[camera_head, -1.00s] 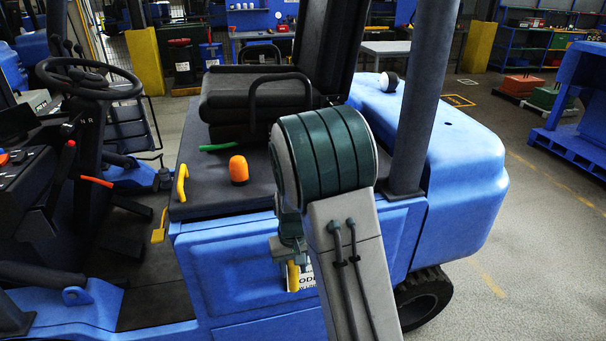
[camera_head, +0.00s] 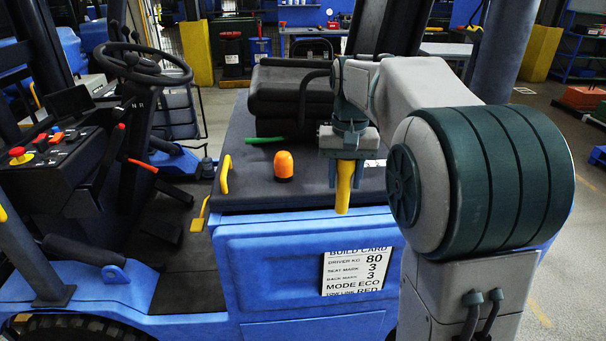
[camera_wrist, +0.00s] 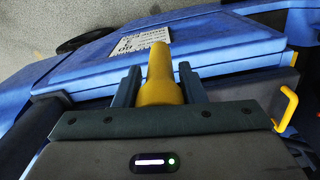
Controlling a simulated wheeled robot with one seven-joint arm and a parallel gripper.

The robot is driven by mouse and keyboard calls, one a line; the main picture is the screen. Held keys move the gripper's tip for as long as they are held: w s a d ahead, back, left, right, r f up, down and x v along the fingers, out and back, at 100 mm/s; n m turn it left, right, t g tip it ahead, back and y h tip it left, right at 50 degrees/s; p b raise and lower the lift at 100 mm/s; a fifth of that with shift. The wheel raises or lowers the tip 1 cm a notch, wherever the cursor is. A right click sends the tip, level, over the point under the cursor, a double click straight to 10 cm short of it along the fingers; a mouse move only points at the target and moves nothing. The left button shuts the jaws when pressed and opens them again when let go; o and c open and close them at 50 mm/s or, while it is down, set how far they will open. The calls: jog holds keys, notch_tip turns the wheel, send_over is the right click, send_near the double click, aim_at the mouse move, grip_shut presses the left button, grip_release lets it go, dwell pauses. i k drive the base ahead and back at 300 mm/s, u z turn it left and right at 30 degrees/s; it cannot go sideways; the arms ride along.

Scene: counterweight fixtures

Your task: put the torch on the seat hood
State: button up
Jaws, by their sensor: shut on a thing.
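A yellow torch (camera_head: 344,188) hangs nose-down from my gripper (camera_head: 347,160). My gripper is shut on its upper part, which the fingers partly hide. In the wrist view the torch (camera_wrist: 158,72) sticks out between the two fingers. The seat hood (camera_head: 300,195) is the flat dark top in front of the black seat. The torch shows over the hood's near right edge, its lower end in front of the blue side panel. I cannot tell the exact gap between torch and hood.
The black seat (camera_head: 285,88) closes off the back. A build card (camera_head: 354,272) is on the blue panel. The hood's front middle is clear.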

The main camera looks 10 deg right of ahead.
aim_at(323, 175)
jog(key=i, duration=0.9)
